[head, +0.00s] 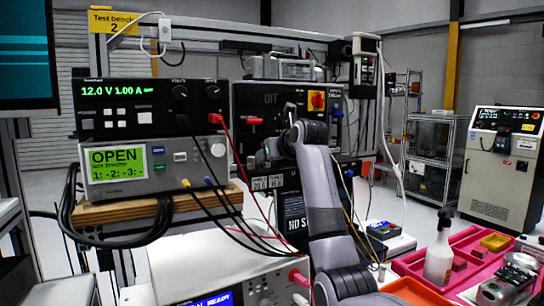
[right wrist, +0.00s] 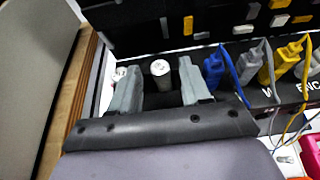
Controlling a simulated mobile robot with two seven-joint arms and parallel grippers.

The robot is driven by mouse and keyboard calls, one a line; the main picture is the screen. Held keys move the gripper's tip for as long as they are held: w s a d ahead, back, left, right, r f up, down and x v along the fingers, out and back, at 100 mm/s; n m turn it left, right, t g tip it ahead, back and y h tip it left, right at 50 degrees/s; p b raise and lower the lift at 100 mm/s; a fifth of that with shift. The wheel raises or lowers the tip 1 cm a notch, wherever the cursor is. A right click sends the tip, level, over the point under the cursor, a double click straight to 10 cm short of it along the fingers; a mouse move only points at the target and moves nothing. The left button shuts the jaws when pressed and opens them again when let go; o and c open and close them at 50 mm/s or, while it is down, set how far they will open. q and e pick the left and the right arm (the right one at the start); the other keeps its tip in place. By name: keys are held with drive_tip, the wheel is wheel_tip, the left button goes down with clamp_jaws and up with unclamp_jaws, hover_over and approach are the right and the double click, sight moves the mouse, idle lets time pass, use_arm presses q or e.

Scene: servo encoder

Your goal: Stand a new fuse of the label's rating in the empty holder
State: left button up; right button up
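My right gripper (right wrist: 160,92) is open in the right wrist view, with one grey finger on each side. A pale-capped cylinder that looks like a fuse (right wrist: 160,68) shows between the fingers, with gaps on both sides. A second pale-topped cylinder (right wrist: 121,73) is partly hidden behind the left finger. In the head view my right gripper (head: 266,152) is at the front of the dark test rig (head: 250,110), mostly hidden by its wrist. Small white rating labels (head: 267,183) sit just below it, too small to read surely. I cannot make out the empty holder. My left gripper is out of view.
Blue (right wrist: 213,70) and yellow (right wrist: 265,75) plugs with cables stand right of the gripper. Stacked instruments (head: 150,165) on a wooden shelf (head: 120,210) stand close on the left. A red tray (head: 470,245) with a spray bottle (head: 439,255) is at lower right.

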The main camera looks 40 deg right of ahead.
drive_tip(key=shift+r, duration=0.15)
drive_tip(key=b+v, duration=0.2)
drive_tip(key=v, duration=1)
drive_tip(key=shift+s, duration=0.1)
